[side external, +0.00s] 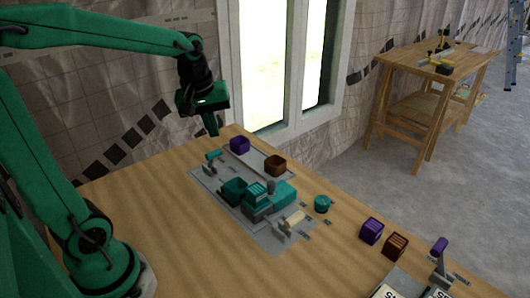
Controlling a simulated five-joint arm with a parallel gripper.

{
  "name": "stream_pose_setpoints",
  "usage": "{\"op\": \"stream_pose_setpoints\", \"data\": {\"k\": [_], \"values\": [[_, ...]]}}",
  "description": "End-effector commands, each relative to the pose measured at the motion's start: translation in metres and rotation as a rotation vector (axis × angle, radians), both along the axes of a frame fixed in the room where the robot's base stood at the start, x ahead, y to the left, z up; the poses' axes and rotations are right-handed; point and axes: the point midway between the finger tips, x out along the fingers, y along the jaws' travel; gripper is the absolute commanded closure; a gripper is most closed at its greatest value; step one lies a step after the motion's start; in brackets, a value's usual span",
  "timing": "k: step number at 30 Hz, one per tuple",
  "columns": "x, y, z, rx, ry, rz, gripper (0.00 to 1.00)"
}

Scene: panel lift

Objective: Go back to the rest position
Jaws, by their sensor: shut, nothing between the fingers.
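My gripper (212,126) is at the end of my green arm, pointing down over the far left part of the wooden table. Its fingers are shut with nothing between them. It is above the table, apart from the grey panel (205,179). The panel lies flat on the table and carries several teal parts, among them an open teal box (234,190) and a teal block (284,194). A purple cup (239,145) and a brown cup (275,165) stand at its far edge.
A small round teal piece (322,204), a purple block (371,230) and a brown block (396,245) stand to the right. A purple-topped lever (440,246) is near the right front corner. The table's left part (140,205) is clear. A window stands behind.

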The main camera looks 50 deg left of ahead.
Motion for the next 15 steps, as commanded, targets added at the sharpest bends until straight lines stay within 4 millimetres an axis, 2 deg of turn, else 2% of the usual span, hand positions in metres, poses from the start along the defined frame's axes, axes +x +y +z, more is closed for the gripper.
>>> {"op": "stream_pose_setpoints", "data": {"k": [6,15], "values": [[-0.032,-0.028,0.014,0.072,-0.068,-0.278,1.0],[-0.076,-0.058,0.019,0.188,-0.156,-0.646,1.0]]}}
